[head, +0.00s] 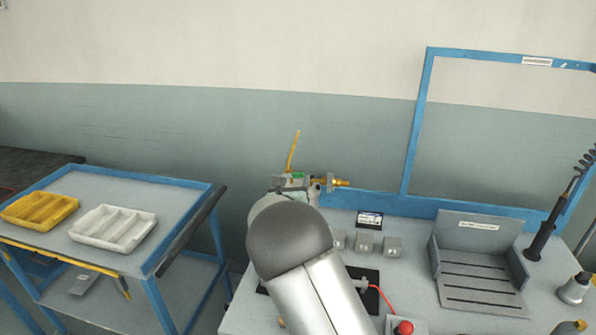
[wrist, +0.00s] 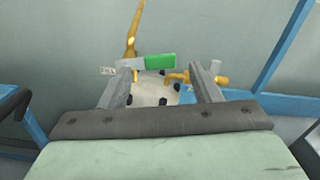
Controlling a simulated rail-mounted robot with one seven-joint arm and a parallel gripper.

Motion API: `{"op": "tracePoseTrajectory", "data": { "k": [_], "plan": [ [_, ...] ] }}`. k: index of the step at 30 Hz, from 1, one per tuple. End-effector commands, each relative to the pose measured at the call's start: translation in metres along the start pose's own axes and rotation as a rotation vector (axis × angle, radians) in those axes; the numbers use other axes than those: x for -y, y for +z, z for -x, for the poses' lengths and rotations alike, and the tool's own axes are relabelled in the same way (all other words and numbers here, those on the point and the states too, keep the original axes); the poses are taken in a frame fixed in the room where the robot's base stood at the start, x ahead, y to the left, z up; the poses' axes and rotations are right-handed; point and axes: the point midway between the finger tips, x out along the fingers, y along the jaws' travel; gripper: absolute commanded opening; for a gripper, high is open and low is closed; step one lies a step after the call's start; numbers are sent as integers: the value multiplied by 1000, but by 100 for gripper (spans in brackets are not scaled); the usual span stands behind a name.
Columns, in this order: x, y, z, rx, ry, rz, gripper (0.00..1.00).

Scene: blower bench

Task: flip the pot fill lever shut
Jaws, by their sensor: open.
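A lever with a green grip (wrist: 160,62) lies nearly level across the top of the pale, round pot (wrist: 154,91) in the wrist view. A small bit of its green shows in the head view (head: 298,175). My gripper (wrist: 163,72) is open, with one finger on each side of the pot's middle in the picture. The green grip appears between or just beyond the fingertips; I cannot tell whether they touch it. In the head view my arm hides most of the gripper and pot.
A yellow-brass rod (wrist: 132,35) rises behind the lever, and a brass fitting (head: 335,183) sticks out right. The blue bench frame (head: 415,140) stands to the right. A grey slotted holder (head: 482,270) and small grey blocks (head: 365,243) occupy the bench. A cart (head: 165,215) with trays stands left.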

Motion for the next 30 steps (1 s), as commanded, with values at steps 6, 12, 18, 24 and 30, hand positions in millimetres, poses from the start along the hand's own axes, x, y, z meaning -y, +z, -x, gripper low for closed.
{"op": "tracePoseTrajectory", "data": {
  "k": [6,12,18,24,30],
  "plan": [
    [0,2,-36,1,-1,1,57],
    [0,0,-50,0,0,0,57],
    [0,0,-51,0,0,0,57],
    [0,0,-51,0,0,0,24],
    [0,-1,-51,0,0,-5,12]
  ]
}}
